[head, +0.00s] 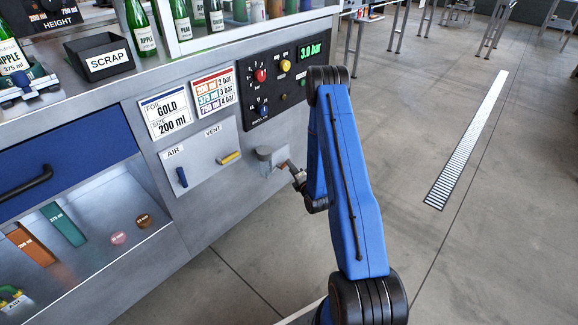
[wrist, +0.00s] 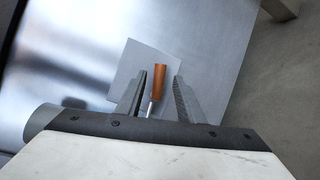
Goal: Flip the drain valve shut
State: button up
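The drain valve is on the lower right of the machine's front panel in the head view, with a grey round body (head: 264,154). Its orange-brown lever (head: 283,165) points toward my gripper and is partly hidden by it. My gripper (head: 290,172) is at the lever, in front of the panel. In the wrist view the lever's orange grip (wrist: 158,86) and thin metal shank lie between my two open fingers (wrist: 158,92). A gap shows on both sides of the lever. A square grey plate (wrist: 125,75) is behind it.
The AIR lever (head: 182,177), blue, and the VENT lever (head: 229,158), yellow, are on a plate left of the drain valve. A black dial panel (head: 283,75) reading 3.0 bar is above. Open floor (head: 430,120) lies to the right.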

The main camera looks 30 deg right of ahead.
jog(key=shift+w+d+f, duration=0.15)
jog(key=shift+w, duration=1.65)
jog(key=shift+c, duration=0.3)
grip_shut()
jog(key=shift+d+f+m+g, duration=0.1)
jog(key=shift+f+m+g, duration=0.4)
jog(key=shift+m, duration=0.5)
jog(key=shift+r, duration=0.1)
jog(key=shift+o, duration=0.3)
grip_release()
jog(key=s+r, duration=0.3)
jog(key=s, duration=1.4)
jog(key=shift+a, duration=0.45)
jog(key=shift+r, duration=0.1)
